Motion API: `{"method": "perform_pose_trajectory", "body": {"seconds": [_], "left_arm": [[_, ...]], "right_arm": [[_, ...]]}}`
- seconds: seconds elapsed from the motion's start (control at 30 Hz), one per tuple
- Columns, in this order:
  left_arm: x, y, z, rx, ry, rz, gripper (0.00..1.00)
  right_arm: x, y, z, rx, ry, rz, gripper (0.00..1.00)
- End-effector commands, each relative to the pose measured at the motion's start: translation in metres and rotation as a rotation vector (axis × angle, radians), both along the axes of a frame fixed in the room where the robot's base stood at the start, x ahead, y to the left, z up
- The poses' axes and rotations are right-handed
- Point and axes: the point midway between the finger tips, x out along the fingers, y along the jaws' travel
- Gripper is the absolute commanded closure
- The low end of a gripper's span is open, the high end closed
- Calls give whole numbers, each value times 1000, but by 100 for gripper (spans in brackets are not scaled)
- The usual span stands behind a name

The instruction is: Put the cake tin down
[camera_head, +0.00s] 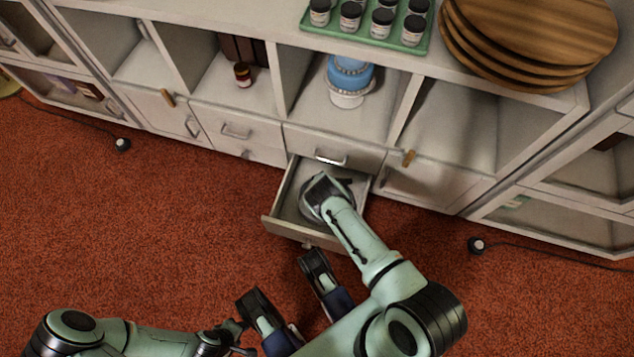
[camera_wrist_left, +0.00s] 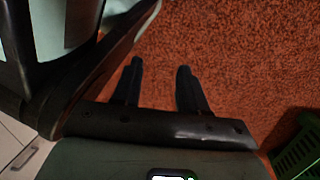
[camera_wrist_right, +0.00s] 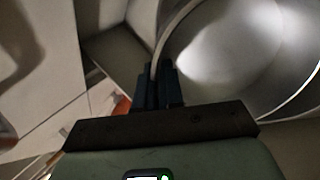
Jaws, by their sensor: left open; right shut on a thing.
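The round grey metal cake tin (camera_head: 309,207) is in the open drawer (camera_head: 296,232) in the head view, partly hidden by my right arm. In the right wrist view the tin (camera_wrist_right: 235,50) shows its shiny inside and curved rim. My right gripper (camera_head: 325,187) is shut on the tin's rim, with its fingers (camera_wrist_right: 158,75) on either side of the wall. I cannot tell whether the tin's base touches the drawer floor. My left gripper (camera_head: 282,275) is open and empty over the red carpet, in front of the drawer; its spread fingers show in the left wrist view (camera_wrist_left: 160,68).
A blue cake (camera_head: 350,75) on a white stand (camera_head: 348,99) sits in the compartment above the drawer. A green tray (camera_head: 411,45) of jars and stacked wooden boards (camera_head: 530,35) lie on the cabinet top. A green crate (camera_wrist_left: 296,153) stands on the carpet. Carpet at left is clear.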

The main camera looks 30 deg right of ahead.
Motion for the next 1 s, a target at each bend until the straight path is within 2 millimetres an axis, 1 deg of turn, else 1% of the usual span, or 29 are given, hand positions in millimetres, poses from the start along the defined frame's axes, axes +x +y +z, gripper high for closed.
{"method": "perform_pose_trajectory", "body": {"seconds": [0.17,0.67,0.7,0.73,0.77,1.0], "left_arm": [[0,0,0,0,0,0,57],[-13,2,-8,-2,44,4,57],[-13,2,-8,-2,43,5,57],[-13,2,-7,-2,43,5,57],[-13,2,-7,-2,43,5,57],[-13,2,-7,-2,42,4,57]], "right_arm": [[0,0,0,0,-1,0,100],[0,0,-7,0,0,0,100],[0,0,-7,0,1,0,80],[0,0,-6,0,1,0,70],[0,0,-6,0,1,0,67],[0,0,-6,0,1,0,67]]}}
